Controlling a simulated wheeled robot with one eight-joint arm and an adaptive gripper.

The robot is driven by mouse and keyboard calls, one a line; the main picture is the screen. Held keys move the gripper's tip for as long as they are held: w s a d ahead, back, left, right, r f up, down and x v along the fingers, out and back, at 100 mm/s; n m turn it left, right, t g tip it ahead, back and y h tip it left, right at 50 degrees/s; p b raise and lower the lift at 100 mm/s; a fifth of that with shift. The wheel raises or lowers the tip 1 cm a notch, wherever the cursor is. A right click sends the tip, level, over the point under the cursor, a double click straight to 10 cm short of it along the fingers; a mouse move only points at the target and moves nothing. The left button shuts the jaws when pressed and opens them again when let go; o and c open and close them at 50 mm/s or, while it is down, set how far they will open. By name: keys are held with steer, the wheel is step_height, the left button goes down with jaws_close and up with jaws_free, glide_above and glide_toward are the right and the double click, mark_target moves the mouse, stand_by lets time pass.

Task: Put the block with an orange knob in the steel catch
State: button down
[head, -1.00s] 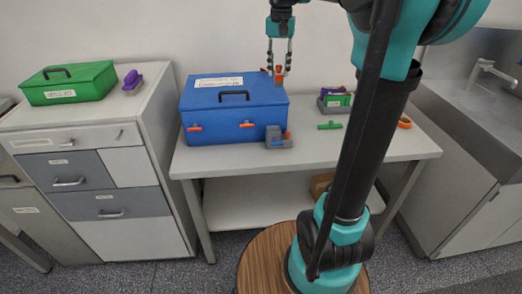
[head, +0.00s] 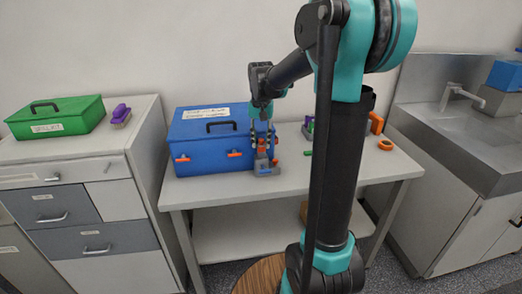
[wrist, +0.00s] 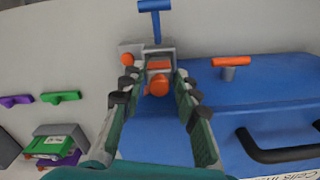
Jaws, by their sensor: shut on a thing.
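My gripper (head: 262,140) is shut on a block with an orange knob (wrist: 158,86), the knob showing between the two fingers in the wrist view. The grey steel catch (head: 267,171) sits on the table against the front right of the blue box. It has its own orange knob (wrist: 128,59) and a blue T-shaped handle (wrist: 152,16). The held block is right at the catch, in line with it in the wrist view. My fingers hide much of the block, and I cannot tell whether it touches or sits inside the catch.
The blue box (head: 195,153) with orange latches and a black handle (wrist: 280,148) stands close beside my gripper. A green T-shaped piece (wrist: 60,97), a purple one (wrist: 15,101) and a grey tray (wrist: 56,131) lie nearby. An orange ring (head: 385,145) lies farther right.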

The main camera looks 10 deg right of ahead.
mark_target(261, 145)
steer(key=shift+f, duration=1.95)
steer(key=c, duration=1.1)
jaws_free()
steer(key=shift+f, duration=0.1)
step_height(261, 145, up, 12)
steer(key=shift+f, duration=0.1)
steer(key=s+d+f+n+t, duration=0.1)
steer(key=s+f, duration=0.6)
steer(key=s+d+f+n+t, duration=0.1)
steer(key=s+f, duration=0.5)
steer(key=s, duration=0.1)
steer(key=s+d+f+n+t, duration=0.1)
steer(key=s+d+f+t, duration=0.1)
steer(key=s+f, duration=0.5)
steer(key=shift+s+f, duration=0.35)
steer(key=shift+s, duration=0.1)
